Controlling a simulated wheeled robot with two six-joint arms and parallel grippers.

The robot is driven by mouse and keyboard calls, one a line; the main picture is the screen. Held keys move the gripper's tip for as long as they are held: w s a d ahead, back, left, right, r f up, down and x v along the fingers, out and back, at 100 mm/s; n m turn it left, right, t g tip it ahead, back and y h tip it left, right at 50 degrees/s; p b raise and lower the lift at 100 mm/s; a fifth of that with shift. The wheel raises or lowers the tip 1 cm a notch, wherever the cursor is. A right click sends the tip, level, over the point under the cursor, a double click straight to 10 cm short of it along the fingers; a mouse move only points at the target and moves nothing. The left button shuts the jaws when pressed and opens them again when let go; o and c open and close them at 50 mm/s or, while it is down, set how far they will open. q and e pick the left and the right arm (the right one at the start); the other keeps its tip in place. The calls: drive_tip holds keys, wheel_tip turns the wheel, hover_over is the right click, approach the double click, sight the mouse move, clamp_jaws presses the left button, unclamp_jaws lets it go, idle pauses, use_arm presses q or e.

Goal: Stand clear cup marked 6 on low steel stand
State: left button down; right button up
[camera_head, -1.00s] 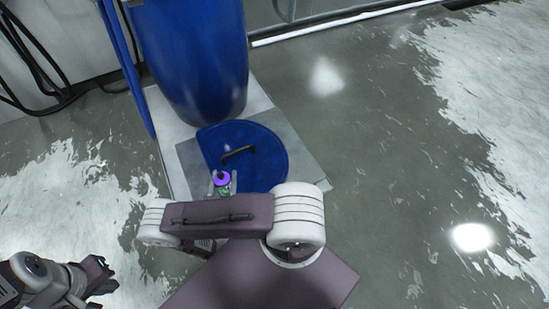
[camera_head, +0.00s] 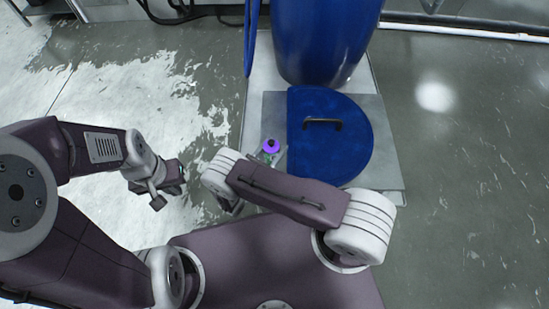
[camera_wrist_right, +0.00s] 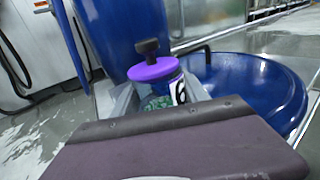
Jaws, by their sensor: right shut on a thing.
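A clear cup (camera_wrist_right: 157,97) with a purple lid, black knob and green contents is in the right wrist view. Its white label (camera_wrist_right: 178,90) bears a dark figure, partly cut off, so I cannot read it surely. My right gripper (camera_head: 268,156) is shut on this cup; the purple lid (camera_head: 271,146) shows from above in the head view, left of the blue lid. My left gripper (camera_head: 168,186) hangs over the floor at left, apart from the cup; its jaw opening is unclear. I cannot pick out the low steel stand for certain.
A tall blue drum (camera_head: 325,40) stands on a pale low base (camera_head: 258,85) at the back. A blue round-edged lid (camera_head: 345,150) with a black handle lies before it, over a grey metal sheet (camera_head: 275,105). Floor at right is clear.

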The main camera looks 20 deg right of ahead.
drive_tip(key=shift+w+a, duration=0.1)
drive_tip(key=shift+a, duration=0.05)
wheel_tip(320, 180, down, 4)
drive_tip(key=b, duration=0.4)
drive_tip(key=shift+f, duration=0.25)
drive_tip(key=shift+r+p, duration=0.3)
drive_tip(key=shift+p, duration=0.05)
drive_tip(key=shift+f, duration=0.25)
drive_tip(key=o, duration=1.6)
drive_tip(key=shift+r, duration=0.1)
